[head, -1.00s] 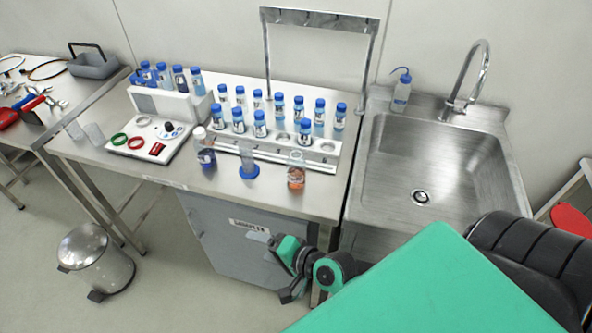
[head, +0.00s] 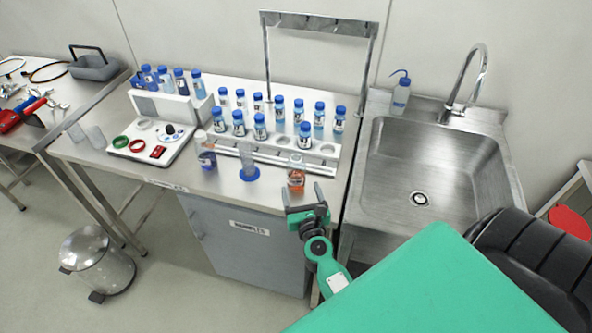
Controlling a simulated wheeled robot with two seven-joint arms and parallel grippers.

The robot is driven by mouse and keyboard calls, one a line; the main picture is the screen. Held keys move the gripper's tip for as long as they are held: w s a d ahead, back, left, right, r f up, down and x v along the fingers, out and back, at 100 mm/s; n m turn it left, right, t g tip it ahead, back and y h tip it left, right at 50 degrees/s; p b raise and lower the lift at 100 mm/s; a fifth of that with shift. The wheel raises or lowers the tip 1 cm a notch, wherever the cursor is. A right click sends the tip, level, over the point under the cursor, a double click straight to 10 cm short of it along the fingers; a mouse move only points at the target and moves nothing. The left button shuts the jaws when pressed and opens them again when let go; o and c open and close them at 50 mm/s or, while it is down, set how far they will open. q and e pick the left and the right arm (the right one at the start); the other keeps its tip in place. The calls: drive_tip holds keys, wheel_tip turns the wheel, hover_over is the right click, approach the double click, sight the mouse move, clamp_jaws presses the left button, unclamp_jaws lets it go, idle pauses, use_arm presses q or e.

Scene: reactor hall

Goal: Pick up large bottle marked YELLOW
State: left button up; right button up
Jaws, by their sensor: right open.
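No label reads clearly as YELLOW from here. A clear bottle with orange contents (head: 296,174) stands near the bench's front edge. A bottle with a pale cap and a dark blue label (head: 207,158) stands farther left along that edge. Several blue-capped bottles (head: 260,127) stand in a white rack (head: 268,152) behind them. My right gripper (head: 304,192) is open and empty at the bench's front edge, just below the orange bottle in the picture. I cannot tell whether it touches anything. My left gripper is out of view.
A clear cylinder with a blue base (head: 247,165) stands between the two front bottles. A white device (head: 155,138) with several blue-capped bottles is at left. The steel sink (head: 440,165) lies right, with a wash bottle (head: 401,95) behind. A metal frame (head: 318,22) rises behind the rack.

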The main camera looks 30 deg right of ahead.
sight(295, 170)
drive_tip(key=x, duration=0.9)
drive_tip(key=shift+w+d+f+p, duration=0.1)
drive_tip(key=shift+w+f+p, duration=0.05)
drive_tip(key=shift+w+p, duration=0.15)
drive_tip(key=shift+s, duration=0.1)
drive_tip(key=c, duration=1.1)
